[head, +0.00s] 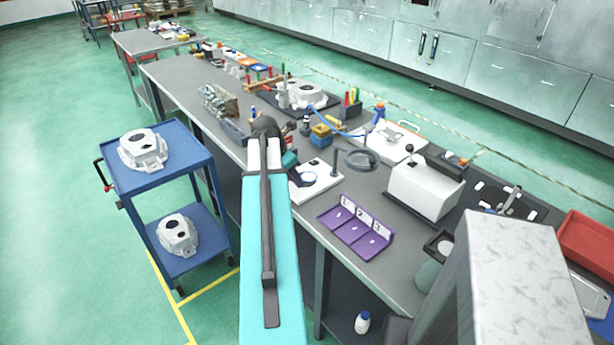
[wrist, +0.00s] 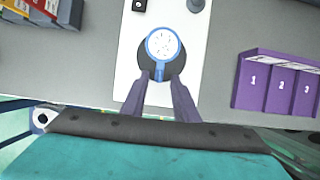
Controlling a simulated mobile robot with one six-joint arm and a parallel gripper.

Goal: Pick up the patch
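The patch is most likely the round white disc with dark specks and a blue rim (wrist: 162,44) in the wrist view. A short blue tab points from it toward my gripper. It lies on a dark round base (wrist: 144,60) on a white board (wrist: 127,62). My gripper (wrist: 161,80) is open, with its two dark fingers on either side of the tab and gaps visible between. I cannot tell its height above the board. In the head view the disc (head: 309,179) shows small beside my arm, and the gripper's fingers are hard to make out.
A purple tray (head: 354,226) with slots numbered 1, 2 and 3 stands to the right; it also shows in the wrist view (wrist: 280,82). A white box (head: 424,190) stands further right.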

